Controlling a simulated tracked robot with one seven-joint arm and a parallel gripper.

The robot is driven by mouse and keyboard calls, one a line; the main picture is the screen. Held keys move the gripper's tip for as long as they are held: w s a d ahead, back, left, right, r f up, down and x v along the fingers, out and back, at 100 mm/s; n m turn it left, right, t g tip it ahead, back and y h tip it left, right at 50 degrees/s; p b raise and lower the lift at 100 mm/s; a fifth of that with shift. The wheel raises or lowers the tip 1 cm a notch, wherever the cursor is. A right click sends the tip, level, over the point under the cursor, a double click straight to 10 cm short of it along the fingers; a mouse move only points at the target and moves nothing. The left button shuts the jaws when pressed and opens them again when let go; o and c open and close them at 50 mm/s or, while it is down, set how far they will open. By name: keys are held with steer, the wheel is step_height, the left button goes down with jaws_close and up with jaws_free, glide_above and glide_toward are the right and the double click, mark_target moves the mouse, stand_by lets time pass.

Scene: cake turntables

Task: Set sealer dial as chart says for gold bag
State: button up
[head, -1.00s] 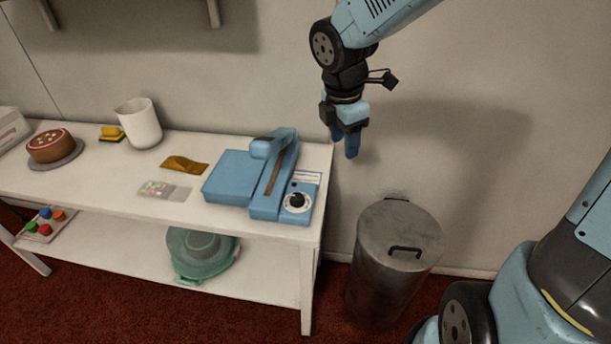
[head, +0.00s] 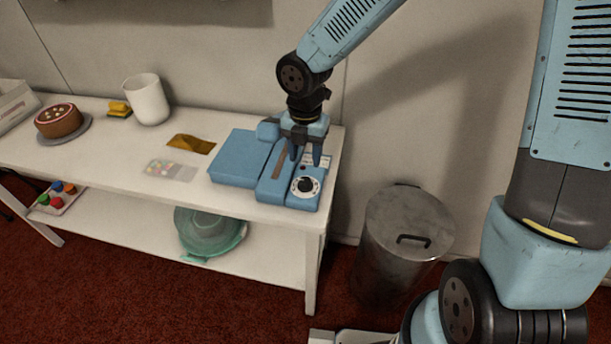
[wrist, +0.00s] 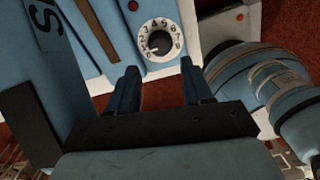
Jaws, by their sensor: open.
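The blue sealer (head: 236,160) sits at the right end of the white table. Its dial (head: 305,186) has a black knob on a white numbered ring, and shows in the wrist view (wrist: 160,41) too; I cannot tell its setting surely. A white printed label, perhaps the chart, lies behind the dial, partly hidden by my gripper and too small to read. The gold bag (head: 191,144) lies flat left of the sealer. My gripper (head: 305,158) is open and empty above the sealer, fingers down. In the wrist view its fingertips (wrist: 158,70) appear just below the dial.
A clear bag with coloured pieces (head: 170,169) lies before the gold bag. A white pot (head: 148,100), yellow sponge (head: 119,109) and cake (head: 58,120) stand further left. A metal bin (head: 405,245) stands right of the table. A red light (wrist: 133,6) sits near the dial.

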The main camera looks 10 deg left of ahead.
mark_target(305, 180)
step_height(305, 180, down, 8)
stand_by(0.4)
steer(key=c, duration=0.8)
steer(key=shift+o, duration=0.2)
